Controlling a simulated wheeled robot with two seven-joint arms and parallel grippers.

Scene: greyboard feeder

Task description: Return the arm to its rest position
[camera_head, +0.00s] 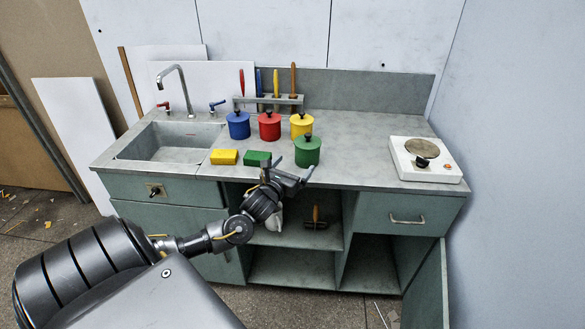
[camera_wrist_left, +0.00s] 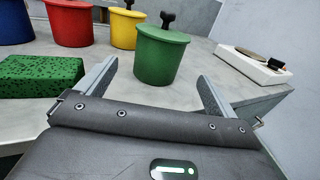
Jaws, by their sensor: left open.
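My left gripper (camera_head: 288,174) is open and empty at the front edge of the counter. In the left wrist view its two fingers (camera_wrist_left: 158,85) stand wide apart. The green pot (camera_head: 307,152) stands upright on the counter just beyond the fingertips. In the left wrist view the green pot (camera_wrist_left: 160,54) shows between and past the fingers, with a gap to them. The green sponge (camera_head: 257,159) lies left of the green pot; it also shows in the left wrist view (camera_wrist_left: 40,76). My right gripper is in neither view.
Blue (camera_head: 238,126), red (camera_head: 269,127) and yellow (camera_head: 301,125) pots stand behind, beside a yellow sponge (camera_head: 224,157). The sink (camera_head: 170,145) is at left, a white hot plate (camera_head: 425,160) at right. Open shelves (camera_head: 290,262) lie below. Counter right of the green pot is clear.

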